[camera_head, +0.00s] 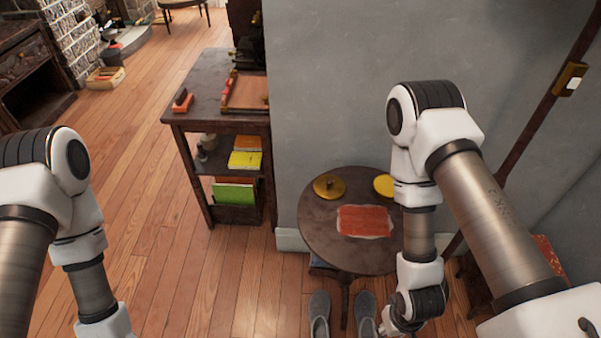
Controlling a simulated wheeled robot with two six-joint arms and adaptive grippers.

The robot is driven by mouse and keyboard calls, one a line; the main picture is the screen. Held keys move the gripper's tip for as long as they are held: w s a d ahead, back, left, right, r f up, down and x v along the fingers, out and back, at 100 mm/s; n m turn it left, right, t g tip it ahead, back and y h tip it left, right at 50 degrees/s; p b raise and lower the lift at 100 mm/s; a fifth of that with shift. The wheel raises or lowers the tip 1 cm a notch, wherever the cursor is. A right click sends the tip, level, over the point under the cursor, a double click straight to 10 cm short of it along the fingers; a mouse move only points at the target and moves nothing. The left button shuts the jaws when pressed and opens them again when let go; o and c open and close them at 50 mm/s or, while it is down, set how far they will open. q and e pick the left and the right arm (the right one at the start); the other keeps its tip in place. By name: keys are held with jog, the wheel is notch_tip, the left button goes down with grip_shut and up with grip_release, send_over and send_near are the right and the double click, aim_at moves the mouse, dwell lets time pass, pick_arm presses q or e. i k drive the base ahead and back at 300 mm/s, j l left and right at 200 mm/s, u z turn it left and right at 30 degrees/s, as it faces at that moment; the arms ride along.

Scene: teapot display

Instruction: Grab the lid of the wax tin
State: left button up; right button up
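A round, brass-coloured lid (329,187) with a small raised knob lies on the left back part of a small round dark table (318,225). To its right is a round yellow piece (383,185), which looks like the open wax tin; my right arm stands close beside it in the picture. My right arm comes in from the right and bends down in front of the table's right side. Its wrist reaches the bottom edge and no fingers can be made out. My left arm hangs at the far left, its gripper below the frame.
A red cloth (364,221) lies on the table in front of the lid. Grey shoes (319,313) stand on the floor below. A dark shelf (205,103) with books stands left of the grey wall (330,90). The wooden floor between my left arm and the table is clear.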

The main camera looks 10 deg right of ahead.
aim_at(328, 187)
jog(key=i+j+z, duration=0.1)
jog(key=j, duration=0.2)
jog(key=i+j+z, duration=0.1)
jog(key=i+j, duration=0.15)
jog(key=i+j+z, duration=0.1)
jog(key=j, duration=0.3)
jog(key=i+j+z, duration=0.2)
jog(key=j, duration=0.45)
jog(key=i+j+z, duration=0.1)
jog(key=j, duration=0.25)
jog(key=i+l+z, duration=0.1)
jog(key=z, duration=0.35)
jog(key=i+l+z, duration=0.15)
jog(key=z, duration=0.35)
jog(key=i+l+z, duration=0.1)
jog(key=z, duration=0.35)
jog(key=i+z, duration=0.2)
jog(key=z, duration=0.25)
